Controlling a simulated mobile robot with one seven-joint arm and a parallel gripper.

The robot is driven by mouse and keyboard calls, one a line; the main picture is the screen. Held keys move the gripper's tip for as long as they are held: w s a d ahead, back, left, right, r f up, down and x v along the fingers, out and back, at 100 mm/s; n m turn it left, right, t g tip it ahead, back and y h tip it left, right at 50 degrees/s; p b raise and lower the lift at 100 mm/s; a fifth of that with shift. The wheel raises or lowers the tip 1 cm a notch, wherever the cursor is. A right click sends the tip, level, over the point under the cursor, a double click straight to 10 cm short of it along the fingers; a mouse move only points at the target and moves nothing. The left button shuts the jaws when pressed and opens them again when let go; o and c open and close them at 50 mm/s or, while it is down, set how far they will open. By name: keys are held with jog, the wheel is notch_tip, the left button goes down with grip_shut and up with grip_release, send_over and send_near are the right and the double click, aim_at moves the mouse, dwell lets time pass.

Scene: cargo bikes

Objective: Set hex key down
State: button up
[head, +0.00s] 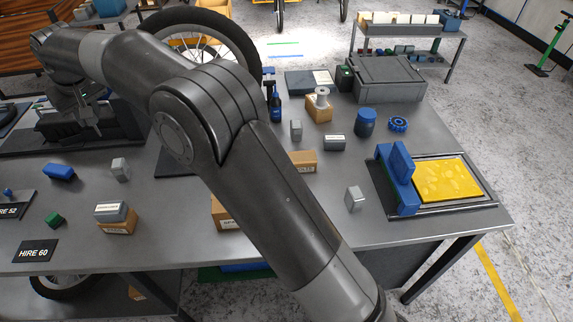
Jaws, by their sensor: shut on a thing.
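My gripper (93,126) is at the left, pointing down over a dark tray (30,141) on the grey workbench. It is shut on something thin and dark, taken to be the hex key. The key is too small and dark to make out against the tray, and my gripper partly hides it. I cannot tell whether it touches the tray.
On the workbench (380,229), a blue block (59,172), a grey block (120,169) and a HIRE 60 plate (36,251) lie in front of the tray. Boxes, a blue jar (365,122) and a yellow-lined tray (445,180) stand right. A wheel (200,45) stands behind; my arm crosses the middle.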

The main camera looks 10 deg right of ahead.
notch_tip(320, 180, up, 9)
jog(key=shift+r, duration=0.1)
jog(key=w+d+r+m+t+h, duration=0.15)
jog(key=w+d, duration=0.35)
jog(key=d, duration=1.1)
jog(key=w+d+r+m+g, duration=0.1)
jog(key=w+d+m, duration=0.3)
jog(key=d, duration=1.1)
jog(key=s+d+f+m+h, duration=0.15)
jog(key=s+d, duration=0.25)
jog(key=d, duration=0.8)
jog(key=s+d+m, duration=0.3)
jog(key=s+d, duration=0.1)
jog(key=d, duration=0.8)
jog(key=s+d+f+m+h, duration=0.1)
jog(key=s+d+m, duration=0.15)
jog(key=d, duration=0.95)
jog(key=shift+n+t, duration=0.45)
jog(key=f, duration=2.9)
jog(key=shift+s+d, duration=0.1)
jog(key=shift+s, duration=0.25)
jog(key=shift+f, duration=0.1)
